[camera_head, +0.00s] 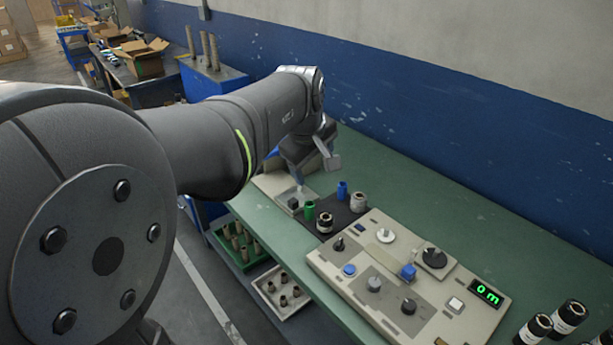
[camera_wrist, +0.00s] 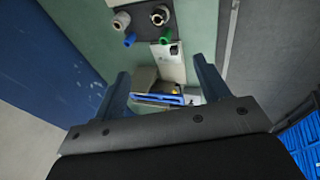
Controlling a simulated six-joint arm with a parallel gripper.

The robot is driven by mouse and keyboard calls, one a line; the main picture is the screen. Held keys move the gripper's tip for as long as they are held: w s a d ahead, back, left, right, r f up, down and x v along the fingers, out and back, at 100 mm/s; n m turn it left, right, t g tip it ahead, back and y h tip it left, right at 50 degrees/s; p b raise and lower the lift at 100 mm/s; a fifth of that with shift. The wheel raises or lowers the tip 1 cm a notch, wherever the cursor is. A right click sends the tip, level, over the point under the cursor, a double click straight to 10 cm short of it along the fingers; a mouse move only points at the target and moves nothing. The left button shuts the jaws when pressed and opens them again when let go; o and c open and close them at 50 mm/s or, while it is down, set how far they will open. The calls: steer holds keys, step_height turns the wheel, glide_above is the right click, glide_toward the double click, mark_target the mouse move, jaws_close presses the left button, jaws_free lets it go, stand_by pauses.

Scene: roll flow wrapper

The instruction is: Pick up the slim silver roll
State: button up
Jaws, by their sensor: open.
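A short pale silver-grey roll (camera_head: 358,201) stands upright at the right end of a dark mat (camera_head: 338,215). It also shows at the top of the wrist view (camera_wrist: 121,20), beyond my fingertips. I cannot tell for certain that it is the slim silver roll. A black roll with a pale core (camera_head: 325,223), a blue spool (camera_head: 342,190) and a green spool (camera_head: 310,210) stand on the same mat. My gripper (camera_wrist: 162,76) is open, with nothing between its fingers. It hangs near the beige machine (camera_wrist: 172,62) behind the mat, apart from the rolls.
A control panel (camera_head: 400,290) with knobs, buttons and a green display fills the front of the green bench (camera_head: 460,215). Dark labelled rolls (camera_head: 569,317) stand at the lower right. A blue wall (camera_head: 430,120) runs behind. Trays of small rolls (camera_head: 278,290) sit below at the left.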

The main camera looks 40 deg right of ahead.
steer(key=shift+d, duration=0.1)
steer(key=m, duration=1.1)
glide_above(357, 198)
steer(key=s+a, duration=0.3)
steer(key=a, duration=0.1)
step_height(357, 198, down, 15)
steer(key=x, duration=1.2)
steer(key=shift+w+a, duration=0.2)
steer(key=shift+w, duration=0.1)
steer(key=shift+s+d+x, duration=0.1)
steer(key=shift+x, duration=1.25)
steer(key=shift+s+d+x, duration=0.1)
steer(key=shift+x, duration=1.25)
steer(key=c, duration=1.1)
